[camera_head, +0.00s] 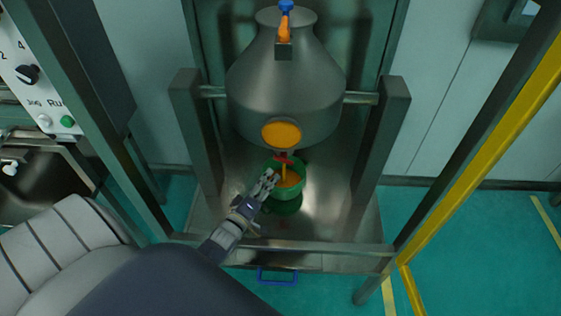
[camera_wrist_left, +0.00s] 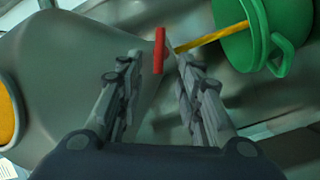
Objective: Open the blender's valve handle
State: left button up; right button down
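The blender (camera_head: 285,90) is a grey steel vessel held between two posts, with a round orange port on its lower front. Its red valve handle (camera_head: 284,160) is at the bottom outlet. It also shows as a red bar in the left wrist view (camera_wrist_left: 159,50). My left gripper (camera_head: 271,177) is just below and left of the handle. In the wrist view, the gripper's fingers (camera_wrist_left: 158,62) are apart, with the handle in the gap near their tips; contact cannot be told. My right gripper is not in view.
A green bucket (camera_head: 297,189) stands beneath the outlet, with an orange-yellow stream (camera_wrist_left: 215,36) running between outlet and bucket. A steel frame bar (camera_head: 300,247) crosses in front. A yellow rail (camera_head: 480,140) is at right, and a control panel (camera_head: 30,75) at left.

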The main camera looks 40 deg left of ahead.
aim_at(283, 157)
pick_arm(q)
jog(key=w, duration=0.8)
jog(key=shift+a+b, duration=0.35)
jog(key=shift+a, duration=0.05)
jog(key=shift+w, duration=0.1)
grip_shut()
